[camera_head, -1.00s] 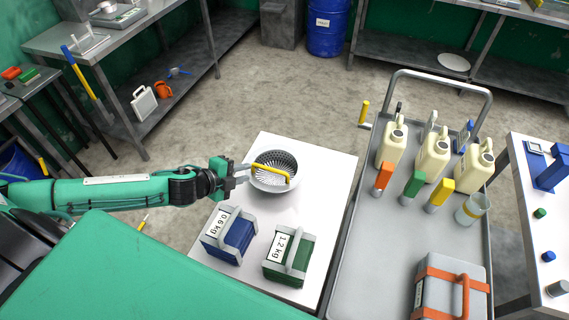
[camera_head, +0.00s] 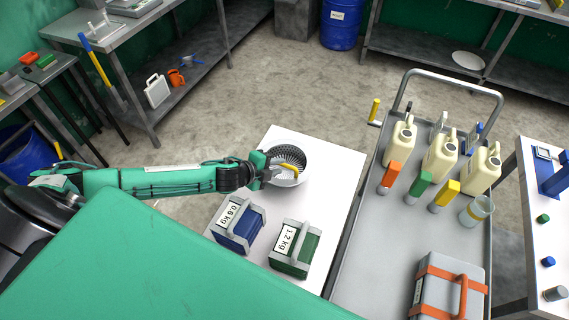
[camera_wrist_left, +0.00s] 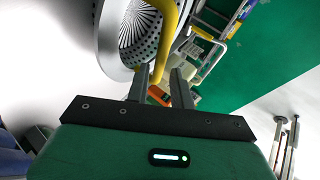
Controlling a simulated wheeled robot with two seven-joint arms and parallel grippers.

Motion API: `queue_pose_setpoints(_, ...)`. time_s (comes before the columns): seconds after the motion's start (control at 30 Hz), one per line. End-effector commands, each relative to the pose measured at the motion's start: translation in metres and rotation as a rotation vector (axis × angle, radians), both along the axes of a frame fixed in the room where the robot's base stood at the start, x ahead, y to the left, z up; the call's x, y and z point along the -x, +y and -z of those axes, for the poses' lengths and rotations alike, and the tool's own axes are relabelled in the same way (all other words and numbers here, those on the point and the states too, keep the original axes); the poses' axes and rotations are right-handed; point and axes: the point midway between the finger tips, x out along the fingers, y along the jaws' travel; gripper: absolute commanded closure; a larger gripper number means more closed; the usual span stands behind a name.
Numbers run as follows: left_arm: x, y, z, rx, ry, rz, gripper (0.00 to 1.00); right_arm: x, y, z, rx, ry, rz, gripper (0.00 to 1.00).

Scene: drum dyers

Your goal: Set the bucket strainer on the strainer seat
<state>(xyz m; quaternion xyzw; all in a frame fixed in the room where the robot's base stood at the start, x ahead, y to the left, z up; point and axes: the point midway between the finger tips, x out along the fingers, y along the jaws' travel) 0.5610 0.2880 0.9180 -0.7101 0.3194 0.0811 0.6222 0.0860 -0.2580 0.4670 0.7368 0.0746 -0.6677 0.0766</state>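The bucket strainer (camera_head: 288,154) is a grey perforated metal bowl with a yellow handle (camera_head: 289,166). It is at the far part of the white table, tilted, with its inside partly showing. I cannot tell whether its underside touches the table. My left gripper (camera_head: 270,173) is at the strainer's left side. In the left wrist view, the yellow handle (camera_wrist_left: 166,35) runs down between the two fingers (camera_wrist_left: 158,85), which look closed on it, and the bowl (camera_wrist_left: 132,28) is just beyond. My right gripper is not in view. I cannot make out a strainer seat.
A blue 0.6 kg weight (camera_head: 238,226) and a green 1.2 kg weight (camera_head: 295,248) stand nearer on the table. At right, a grey cart (camera_head: 370,258) holds cream jugs (camera_head: 440,152), coloured-top tools, a beaker (camera_head: 475,210) and a grey case (camera_head: 448,292). Bare floor lies beyond the table.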

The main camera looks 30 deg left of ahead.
Motion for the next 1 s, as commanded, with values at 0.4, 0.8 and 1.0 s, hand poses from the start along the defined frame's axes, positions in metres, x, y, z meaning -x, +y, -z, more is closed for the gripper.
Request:
queue_pose_setpoints(0.4,-0.030,-0.022,0.021,0.000,0.000,-0.001,0.77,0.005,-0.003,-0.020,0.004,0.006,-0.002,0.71)
queue_pose_setpoints(0.8,-0.030,-0.023,0.023,0.001,0.001,0.000,1.00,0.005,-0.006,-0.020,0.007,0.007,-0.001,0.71)
queue_pose_setpoints(1.0,-0.031,-0.023,0.022,0.000,0.000,0.000,1.00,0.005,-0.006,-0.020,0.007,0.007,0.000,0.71)
